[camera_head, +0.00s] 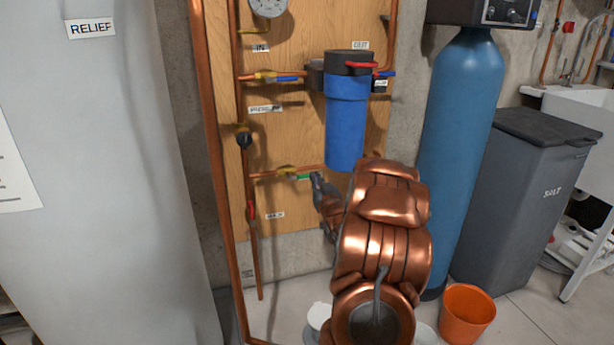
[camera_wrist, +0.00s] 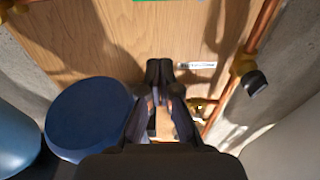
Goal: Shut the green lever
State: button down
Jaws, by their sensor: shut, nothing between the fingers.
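The green lever (camera_head: 304,177) is a small handle on a brass valve (camera_head: 286,171) in a short horizontal copper pipe, low on the wooden panel. It lies roughly along the pipe. My gripper (camera_head: 317,177) is just right of the lever's end, very close to it; I cannot tell whether they touch. In the wrist view my gripper (camera_wrist: 159,66) shows its dark fingertips together and empty, in front of the wood. A green strip (camera_wrist: 153,1) is cut off by that view's top edge; I cannot tell what it is.
A blue filter housing (camera_head: 346,125) hangs above my gripper. A tall blue tank (camera_head: 460,150) stands right, an orange bucket (camera_head: 466,315) on the floor.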

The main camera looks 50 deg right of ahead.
jog(key=shift+w, duration=0.1)
jog(key=r+b, duration=0.1)
jog(key=b, duration=0.2)
send_over(302, 177)
jog(key=d, duration=0.1)
jog(key=shift+s+a+f+b, duration=0.1)
jog(key=shift+s+f+b, duration=0.2)
jog(key=shift+f, duration=0.3)
jog(key=shift+s+f+b, duration=0.25)
jog(key=shift+f, duration=0.3)
jog(key=shift+s+a+f+b, duration=0.1)
jog(key=shift+s+f+b, duration=0.2)
jog(key=shift+f, duration=0.3)
